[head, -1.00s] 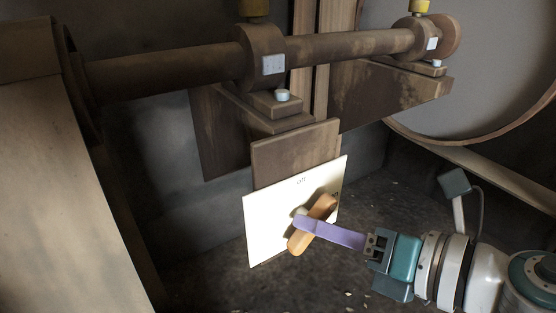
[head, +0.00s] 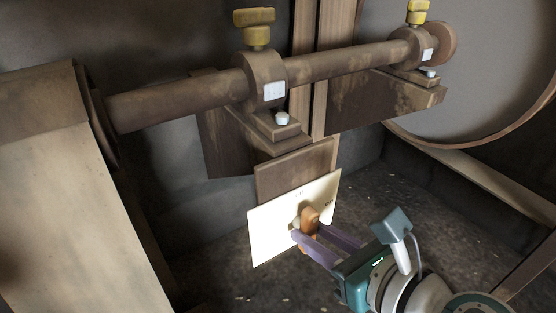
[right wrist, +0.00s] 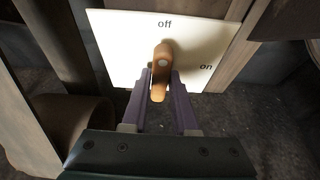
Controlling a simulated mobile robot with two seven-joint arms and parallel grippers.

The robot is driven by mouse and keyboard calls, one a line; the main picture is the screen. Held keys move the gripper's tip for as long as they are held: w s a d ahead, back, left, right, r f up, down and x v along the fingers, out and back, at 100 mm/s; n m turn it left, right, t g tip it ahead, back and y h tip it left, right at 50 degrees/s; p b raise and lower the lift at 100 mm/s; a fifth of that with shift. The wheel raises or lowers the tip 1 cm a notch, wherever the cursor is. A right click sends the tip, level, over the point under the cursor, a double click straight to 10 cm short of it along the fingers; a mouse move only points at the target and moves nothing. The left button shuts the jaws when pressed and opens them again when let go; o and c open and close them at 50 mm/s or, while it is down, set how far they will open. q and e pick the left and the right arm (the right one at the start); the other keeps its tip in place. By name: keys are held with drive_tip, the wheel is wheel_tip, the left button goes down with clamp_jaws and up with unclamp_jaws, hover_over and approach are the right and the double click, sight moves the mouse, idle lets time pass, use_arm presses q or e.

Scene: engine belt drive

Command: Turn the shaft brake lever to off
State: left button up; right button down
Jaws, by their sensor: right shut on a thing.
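The shaft brake lever (head: 311,217) is an orange handle on a pale plate (head: 270,232). The plate has "off" at its top and "on" at its right. In the right wrist view the lever (right wrist: 160,72) stands nearly upright, its upper end just below "off". My right gripper (head: 311,236) has one purple finger on each side of the lever and is shut on it. Its fingers also show in the right wrist view (right wrist: 161,80). The lever's lower part is partly hidden by a finger in the head view. My left gripper is not in view.
A brown shaft (head: 185,101) runs above the plate through bearing blocks (head: 263,82) with yellow caps (head: 254,17). A large wheel (head: 490,65) is at the right. A wide beige panel (head: 45,190) stands at the left. The floor below the plate is open.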

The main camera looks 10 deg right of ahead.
idle(0.5)
drive_tip(key=c, duration=0.7)
unclamp_jaws()
drive_tip(key=shift+s+d+r, duration=0.1)
drive_tip(key=shift+s+r, duration=0.1)
drive_tip(key=shift+s, duration=0.1)
drive_tip(key=p+v, duration=0.2)
drive_tip(key=v, duration=0.7)
drive_tip(key=shift+s, duration=0.15)
